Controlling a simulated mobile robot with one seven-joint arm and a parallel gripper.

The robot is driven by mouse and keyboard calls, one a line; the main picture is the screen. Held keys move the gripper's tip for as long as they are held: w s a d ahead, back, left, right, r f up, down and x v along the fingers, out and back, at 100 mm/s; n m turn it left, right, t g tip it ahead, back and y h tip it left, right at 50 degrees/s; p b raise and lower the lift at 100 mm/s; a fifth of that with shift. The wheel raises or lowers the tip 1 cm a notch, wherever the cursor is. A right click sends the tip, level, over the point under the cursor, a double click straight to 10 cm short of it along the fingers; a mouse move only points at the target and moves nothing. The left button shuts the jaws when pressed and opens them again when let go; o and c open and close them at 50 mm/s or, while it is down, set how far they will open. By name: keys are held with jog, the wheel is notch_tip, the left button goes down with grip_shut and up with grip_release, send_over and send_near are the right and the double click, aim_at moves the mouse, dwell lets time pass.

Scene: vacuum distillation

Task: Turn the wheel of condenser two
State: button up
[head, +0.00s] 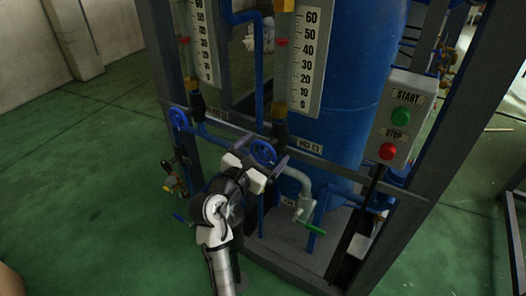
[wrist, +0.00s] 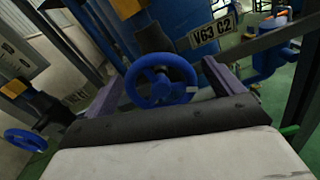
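The blue wheel of condenser two (head: 263,152) sits under the second gauge, next to a label ending in 2. It also shows in the wrist view (wrist: 161,82), facing me, with its hub and spokes visible. My gripper (head: 264,150) is open, and its purple fingers stand on either side of this wheel. In the wrist view my gripper (wrist: 162,72) shows a gap between each finger and the rim. Whether the fingertips reach past the rim in depth is hard to tell.
A second blue wheel (head: 178,118) is to the left, under the other gauge. A control box (head: 397,118) with green and red buttons is at the right. A grey pipe with a green-handled valve (head: 308,214) is below right. Green floor at left is open.

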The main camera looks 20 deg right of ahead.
jog(key=c, duration=0.9)
